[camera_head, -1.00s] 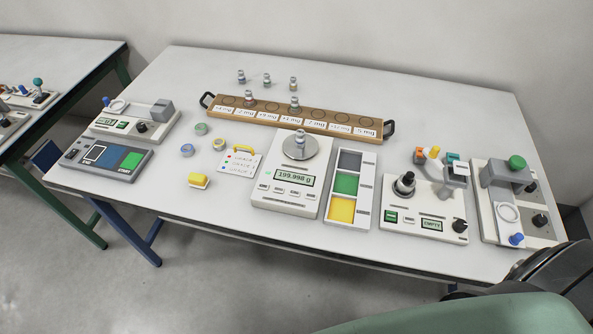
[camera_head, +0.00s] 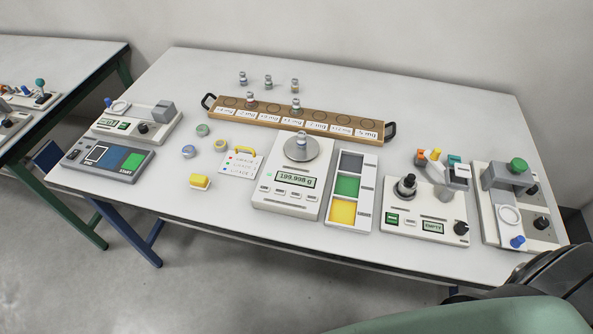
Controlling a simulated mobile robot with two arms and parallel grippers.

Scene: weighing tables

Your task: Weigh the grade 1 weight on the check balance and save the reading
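A white balance (camera_head: 262,202) stands in the middle of the table. A small metal weight (camera_head: 301,141) stands upright on its round grey pan (camera_head: 312,153). Its display (camera_head: 294,180) appears to read 199.998 g, with a row of buttons (camera_head: 288,191) below. Two weights (camera_head: 250,99) (camera_head: 296,106) stand on a long wooden rack (camera_head: 217,103) with labelled round places. The labels are too small to read surely. Three more weights (camera_head: 268,82) stand behind the rack. I cannot tell which weight is grade 1. Neither gripper is in view.
A tray with grey, green and yellow fields (camera_head: 372,195) stands right of the balance. Two devices (camera_head: 400,228) (camera_head: 497,225) stand farther right. The back right is clear.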

